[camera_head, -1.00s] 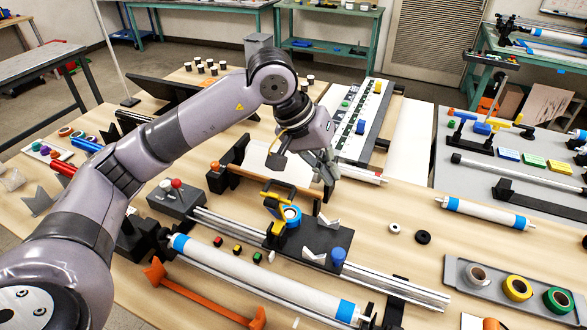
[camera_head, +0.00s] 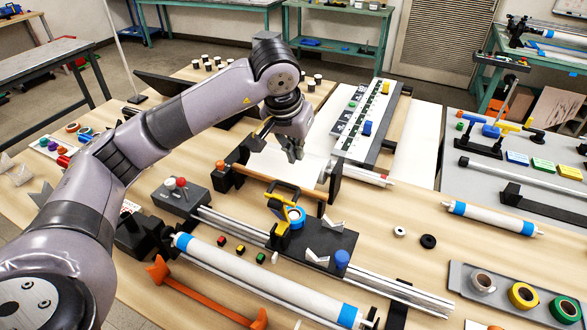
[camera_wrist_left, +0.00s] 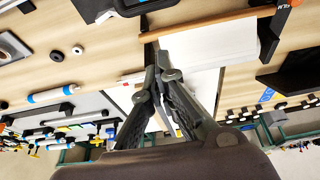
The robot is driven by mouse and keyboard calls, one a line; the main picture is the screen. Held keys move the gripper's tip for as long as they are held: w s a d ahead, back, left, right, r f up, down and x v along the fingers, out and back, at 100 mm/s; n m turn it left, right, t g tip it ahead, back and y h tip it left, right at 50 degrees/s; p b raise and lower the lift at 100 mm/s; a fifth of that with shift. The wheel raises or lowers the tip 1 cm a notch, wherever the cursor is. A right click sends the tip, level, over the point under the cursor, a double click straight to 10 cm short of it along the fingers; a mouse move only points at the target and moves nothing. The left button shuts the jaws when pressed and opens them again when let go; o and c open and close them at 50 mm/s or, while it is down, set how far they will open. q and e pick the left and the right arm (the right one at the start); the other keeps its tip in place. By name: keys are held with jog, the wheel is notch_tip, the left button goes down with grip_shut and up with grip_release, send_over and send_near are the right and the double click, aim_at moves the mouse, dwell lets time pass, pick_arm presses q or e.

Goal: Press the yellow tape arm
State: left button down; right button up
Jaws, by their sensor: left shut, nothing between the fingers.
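The yellow tape arm (camera_head: 284,188) stands on a black carriage (camera_head: 322,243) on the silver rails, above a blue-rimmed tape roll (camera_head: 297,216). My left gripper (camera_head: 293,154) is behind and above the yellow arm, near the white sheet, and does not touch it. In the left wrist view, its dark fingers (camera_wrist_left: 160,70) come together at the tips with nothing held. The yellow tape arm cannot be made out in that view. My right gripper is in neither view.
A long white roller (camera_head: 265,282) with blue ends lies in front of the rails. A box with red and white knobs (camera_head: 181,196) stands left of the carriage. A wooden bar (camera_head: 262,177) edges the white sheet. Tape rolls sit in a grey tray (camera_head: 463,282) at right.

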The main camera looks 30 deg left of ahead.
pick_arm(q)
jog(key=shift+s+f+p, duration=0.25)
jog(key=shift+f+p, duration=0.45)
jog(key=shift+f, duration=0.15)
jog(key=shift+s+f+p, duration=0.3)
jog(key=shift+f+p, duration=0.45)
jog(key=shift+f, duration=0.05)
jog(key=shift+s+f+p, duration=0.25)
jog(key=shift+f+p, duration=0.45)
jog(key=shift+f, duration=0.15)
jog(key=shift+w, duration=0.1)
